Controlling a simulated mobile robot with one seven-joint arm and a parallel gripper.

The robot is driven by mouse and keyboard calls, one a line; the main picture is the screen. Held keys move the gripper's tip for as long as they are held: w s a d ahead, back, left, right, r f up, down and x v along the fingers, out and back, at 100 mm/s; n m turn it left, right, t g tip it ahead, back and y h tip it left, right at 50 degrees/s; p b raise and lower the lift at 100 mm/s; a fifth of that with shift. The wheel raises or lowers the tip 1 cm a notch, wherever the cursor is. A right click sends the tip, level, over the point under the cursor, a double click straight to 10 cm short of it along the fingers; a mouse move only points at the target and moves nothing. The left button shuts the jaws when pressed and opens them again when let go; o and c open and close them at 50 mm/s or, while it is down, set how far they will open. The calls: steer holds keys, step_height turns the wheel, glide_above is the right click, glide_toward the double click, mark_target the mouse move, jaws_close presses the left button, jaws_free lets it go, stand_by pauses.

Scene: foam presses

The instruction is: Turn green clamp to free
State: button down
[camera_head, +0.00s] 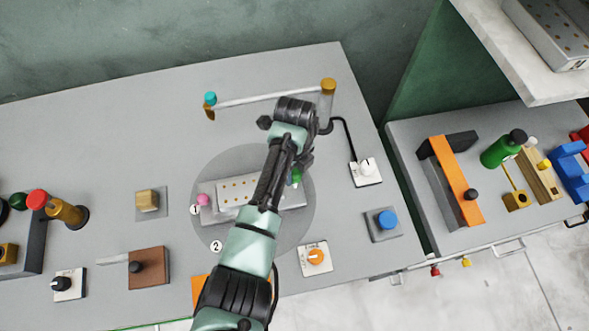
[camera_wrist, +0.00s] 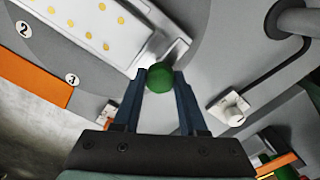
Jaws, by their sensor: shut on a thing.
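The green clamp (camera_head: 296,177) shows only as a small green patch beside my dark gripper in the head view, at the right end of the foam press plate (camera_head: 232,190). In the wrist view it is a round green knob (camera_wrist: 160,77) between my two blue fingertips. My gripper (camera_wrist: 160,80) is shut on this knob, with a finger on each side. A metal bracket lies just beyond the knob at the plate's end. A pink knob (camera_head: 203,200) sits at the plate's left end. My arm hides part of the plate and most of the clamp in the head view.
A white switch box (camera_head: 366,173) and a blue button (camera_head: 386,220) stand to the right. An orange knob box (camera_head: 316,257) is in front. A raised bar (camera_head: 250,99) spans behind the plate. The table (camera_head: 120,160) is bare at the back left.

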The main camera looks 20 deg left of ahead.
steer(key=shift+r, duration=0.1)
steer(key=shift+c, duration=2.2)
jaws_free()
step_height(320, 180, up, 13)
steer(key=b, duration=0.1)
